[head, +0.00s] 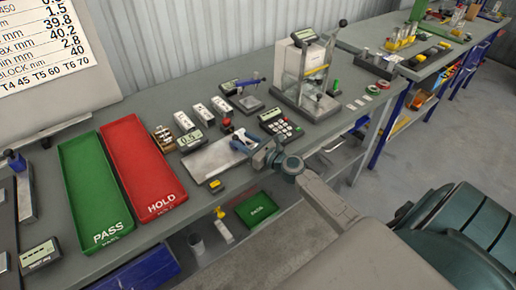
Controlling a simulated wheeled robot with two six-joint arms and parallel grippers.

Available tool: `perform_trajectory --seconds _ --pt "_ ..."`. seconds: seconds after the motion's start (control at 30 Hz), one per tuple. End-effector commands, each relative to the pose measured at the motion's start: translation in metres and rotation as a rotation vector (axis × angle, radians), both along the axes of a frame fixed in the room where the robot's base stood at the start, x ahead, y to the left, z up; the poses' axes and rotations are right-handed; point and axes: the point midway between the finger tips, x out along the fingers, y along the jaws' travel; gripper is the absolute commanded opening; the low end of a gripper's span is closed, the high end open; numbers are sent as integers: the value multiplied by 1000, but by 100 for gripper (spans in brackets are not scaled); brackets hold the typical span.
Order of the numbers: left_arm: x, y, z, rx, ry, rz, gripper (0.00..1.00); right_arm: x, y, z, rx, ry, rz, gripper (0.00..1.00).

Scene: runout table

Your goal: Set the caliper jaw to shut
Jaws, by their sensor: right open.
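My right gripper (240,144) reaches in from the lower right. Its blue-grey fingers are apart and empty, above the right part of a pale flat plate (212,160) on the bench. What looks like the caliper (246,86), a small instrument with a grey display, a dark bar and a blue-grey part, stands on a small base farther back. It is clear of my gripper. Its jaw is too small to tell whether it is open or shut. My left gripper is not in view.
A green PASS tray (91,190) and a red HOLD tray (137,165) lie at the left. White boxes (201,115) and a keypad device (281,126) stand behind my gripper. A tall gauge stand (305,72) is at the back right. A yellow-topped block (216,185) lies near the front edge.

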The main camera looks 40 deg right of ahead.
Motion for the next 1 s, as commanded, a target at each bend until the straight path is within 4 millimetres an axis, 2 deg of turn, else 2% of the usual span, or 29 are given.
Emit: perform_trajectory --seconds 0.2,0.4,0.6,1.0 --pt "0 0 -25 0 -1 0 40 -45 -13 -8 -7 2 2 43" --pt "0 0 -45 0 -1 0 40 -72 -21 -6 -6 0 0 43" --pt "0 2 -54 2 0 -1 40 -83 -24 -3 -1 1 -1 43" --pt "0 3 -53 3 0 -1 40 -85 -24 0 -1 1 -2 43"
